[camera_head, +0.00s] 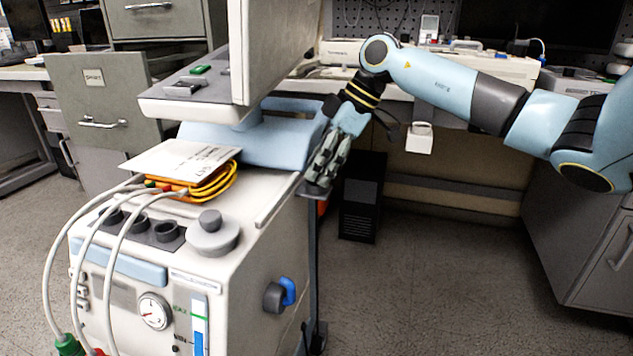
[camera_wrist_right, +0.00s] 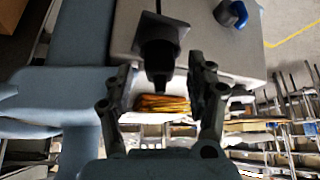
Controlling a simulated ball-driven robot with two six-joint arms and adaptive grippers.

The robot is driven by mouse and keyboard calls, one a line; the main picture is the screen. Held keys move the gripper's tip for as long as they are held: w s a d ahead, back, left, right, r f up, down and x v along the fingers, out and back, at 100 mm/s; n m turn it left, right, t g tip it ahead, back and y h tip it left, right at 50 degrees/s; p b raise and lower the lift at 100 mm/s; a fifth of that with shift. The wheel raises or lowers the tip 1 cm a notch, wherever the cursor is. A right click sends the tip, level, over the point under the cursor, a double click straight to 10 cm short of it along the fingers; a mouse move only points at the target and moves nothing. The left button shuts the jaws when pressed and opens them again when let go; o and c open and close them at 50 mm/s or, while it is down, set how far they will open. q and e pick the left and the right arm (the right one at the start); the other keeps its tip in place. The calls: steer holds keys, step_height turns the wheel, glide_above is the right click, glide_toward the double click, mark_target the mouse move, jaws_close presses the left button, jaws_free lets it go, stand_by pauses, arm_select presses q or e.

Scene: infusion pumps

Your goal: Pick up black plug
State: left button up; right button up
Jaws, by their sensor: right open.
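A black plug (camera_wrist_right: 158,52) shows in the right wrist view, ahead of my right gripper (camera_wrist_right: 161,78) and lined up between its two fingers. Its narrow end points toward the gripper, and its wider part lies against the pale grey machine. My right gripper is open, with a finger on either side and a gap to the plug on each side. In the head view my right gripper (camera_head: 320,170) points down beside the right rear edge of the white medical cart (camera_head: 262,225). I cannot make out the plug there. My left gripper is not in view.
The cart carries a screen unit (camera_head: 200,95), a white card (camera_head: 180,158) and coiled yellow cable (camera_head: 212,185). A blue knob (camera_head: 289,291) juts from its side. A workbench (camera_head: 470,125) and a black box (camera_head: 361,200) stand behind. The floor at right is clear.

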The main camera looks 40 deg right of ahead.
jaws_close()
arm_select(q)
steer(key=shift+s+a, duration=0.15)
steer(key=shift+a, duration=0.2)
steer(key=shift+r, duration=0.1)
arm_select(e)
steer(key=shift+r, duration=0.15)
